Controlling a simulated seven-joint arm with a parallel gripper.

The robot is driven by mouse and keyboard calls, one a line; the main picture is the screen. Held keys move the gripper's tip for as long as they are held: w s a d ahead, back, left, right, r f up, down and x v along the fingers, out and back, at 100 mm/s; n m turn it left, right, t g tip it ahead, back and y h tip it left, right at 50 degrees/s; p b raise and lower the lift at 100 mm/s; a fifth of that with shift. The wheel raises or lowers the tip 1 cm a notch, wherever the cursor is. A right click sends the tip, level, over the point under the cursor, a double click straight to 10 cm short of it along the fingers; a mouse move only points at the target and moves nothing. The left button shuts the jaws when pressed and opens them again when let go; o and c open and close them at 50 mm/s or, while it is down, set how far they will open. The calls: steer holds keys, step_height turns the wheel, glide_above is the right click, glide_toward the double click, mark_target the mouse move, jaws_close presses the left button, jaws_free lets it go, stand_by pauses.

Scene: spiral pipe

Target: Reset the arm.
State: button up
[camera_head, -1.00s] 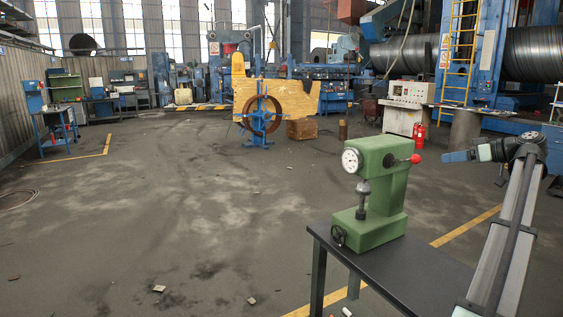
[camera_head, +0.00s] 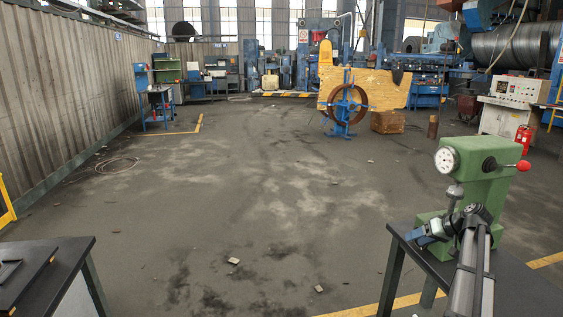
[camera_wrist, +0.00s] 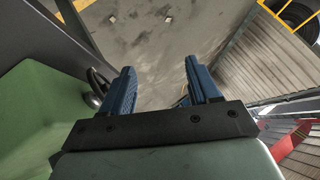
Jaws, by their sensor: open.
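My gripper (camera_head: 418,238) shows at the lower right of the head view, in front of the base of the green press-like tester (camera_head: 470,190), with my arm reaching up to it. Its blue fingers also show in the wrist view (camera_wrist: 160,66). I cannot tell whether the gripper touches the tester. In the wrist view the tester's green body (camera_wrist: 40,125) and dark handwheel (camera_wrist: 97,85) are close on the left.
The tester stands on a dark table (camera_head: 405,240). Another dark table (camera_head: 70,255) is at lower left. Open floor (camera_head: 260,220) lies between them. A blue stand with a brown ring (camera_head: 347,104) and a red extinguisher (camera_head: 522,140) are farther back.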

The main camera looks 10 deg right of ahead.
steer(key=a+f+g+h, duration=0.1)
steer(key=a+f+g, duration=0.1)
steer(key=a+f, duration=0.85)
steer(key=a+f+g, duration=0.3)
steer(key=a+f, duration=0.5)
steer(key=a, duration=0.6)
steer(key=s+a+f+g+h, duration=0.1)
steer(key=s+a+f, duration=0.35)
steer(key=a, duration=0.25)
steer(key=s+a+f+n+g+h, duration=0.1)
steer(key=s+a+f+h, duration=0.1)
steer(key=s+a+f, duration=0.4)
steer(key=s+a+f+g+h, duration=0.15)
steer(key=a+f, duration=0.25)
steer(key=a, duration=0.4)
steer(key=s+f+g, duration=0.3)
steer(key=s+f, duration=0.7)
steer(key=s, duration=0.5)
steer(key=s+f+g, duration=0.3)
steer(key=s+f, duration=0.7)
steer(key=s, duration=0.5)
steer(key=shift+s+f, duration=0.3)
steer(key=shift+s, duration=0.05)
